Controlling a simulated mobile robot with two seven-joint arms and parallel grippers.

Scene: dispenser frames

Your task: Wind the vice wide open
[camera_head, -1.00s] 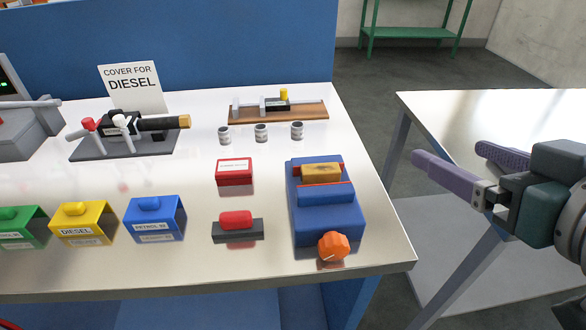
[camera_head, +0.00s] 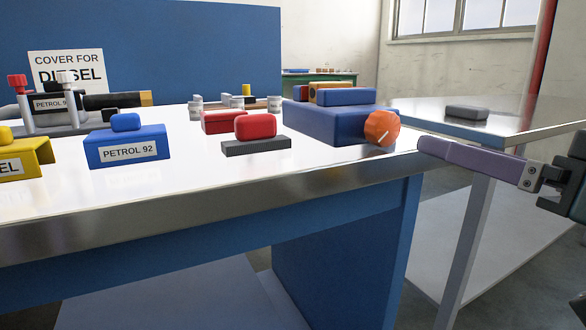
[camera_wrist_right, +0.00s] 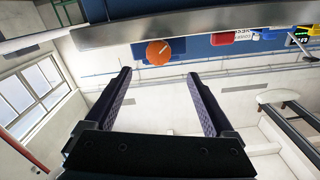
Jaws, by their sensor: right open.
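The blue vice (camera_head: 335,124) stands near the right front corner of the metal-topped bench, with its orange knob (camera_head: 382,128) on its front face. A white mark line shows on the knob. A brownish block (camera_head: 316,96) sits between the vice jaws, partly hidden by the nearer jaw. My right gripper (camera_head: 428,147) is to the right of the knob, apart from it; one finger shows in the head view. In the right wrist view the gripper (camera_wrist_right: 159,73) is open and empty, and the knob (camera_wrist_right: 159,53) appears beyond its fingertips. My left gripper is not in view.
A red block (camera_head: 255,126) on a dark base and a red labelled box (camera_head: 222,121) stand left of the vice. A blue PETROL 92 cover (camera_head: 127,143) stands farther left. A second table (camera_head: 505,128) is at right, across a gap. The bench's front edge is clear.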

